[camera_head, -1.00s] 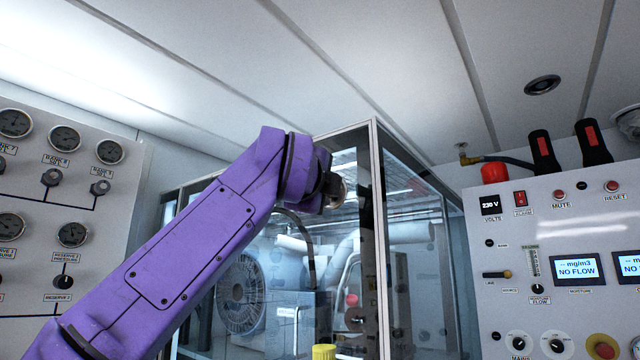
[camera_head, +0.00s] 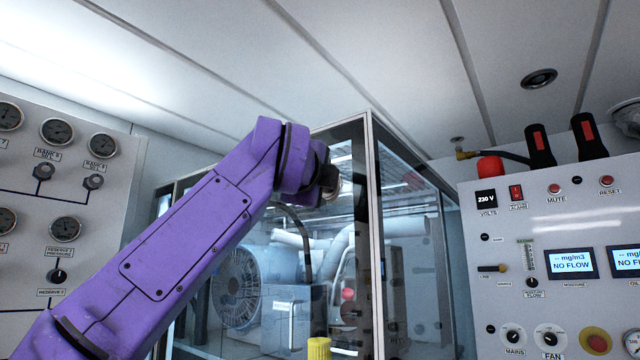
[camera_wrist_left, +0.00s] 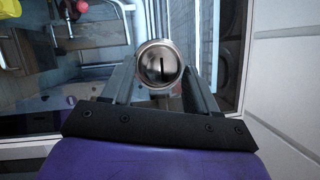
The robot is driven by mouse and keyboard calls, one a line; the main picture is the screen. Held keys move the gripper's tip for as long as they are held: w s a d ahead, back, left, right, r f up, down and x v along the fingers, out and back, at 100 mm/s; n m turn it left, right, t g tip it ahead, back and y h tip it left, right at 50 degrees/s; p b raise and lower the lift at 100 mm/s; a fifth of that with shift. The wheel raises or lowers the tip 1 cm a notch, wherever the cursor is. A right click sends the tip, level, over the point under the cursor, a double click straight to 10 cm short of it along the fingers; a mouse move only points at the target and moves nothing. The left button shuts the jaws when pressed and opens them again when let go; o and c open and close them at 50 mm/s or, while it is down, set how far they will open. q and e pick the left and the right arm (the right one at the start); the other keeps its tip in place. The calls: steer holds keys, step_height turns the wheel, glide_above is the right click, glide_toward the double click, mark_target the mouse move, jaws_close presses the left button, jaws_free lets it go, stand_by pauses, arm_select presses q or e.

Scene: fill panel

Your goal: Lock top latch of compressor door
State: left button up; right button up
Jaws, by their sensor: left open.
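The compressor door is a dark-framed glass panel (camera_head: 352,240) on the cabinet, in the middle of the head view. In the left wrist view the top latch (camera_wrist_left: 160,67) is a round metal knob with a dark, straight slot running up and down the picture. My left gripper (camera_wrist_left: 162,82) is open, with one finger on each side of the latch; I cannot tell whether either finger touches it. In the head view my purple left arm reaches up to the top of the door, and its wrist mostly hides the gripper (camera_head: 333,188). My right gripper is in neither view.
The cabinet's glass side (camera_head: 405,220) runs back to the right of the door. A gauge panel (camera_head: 95,225) stands at left and a control panel (camera_head: 545,235) at right. A yellow cap (camera_head: 318,348) shows at the bottom. The ceiling is close above.

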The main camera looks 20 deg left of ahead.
arm_select(q)
steer(key=s+f+b, duration=0.1)
steer(key=s+b, duration=0.4)
steer(key=s, duration=0.5)
steer(key=shift+d+f, duration=0.25)
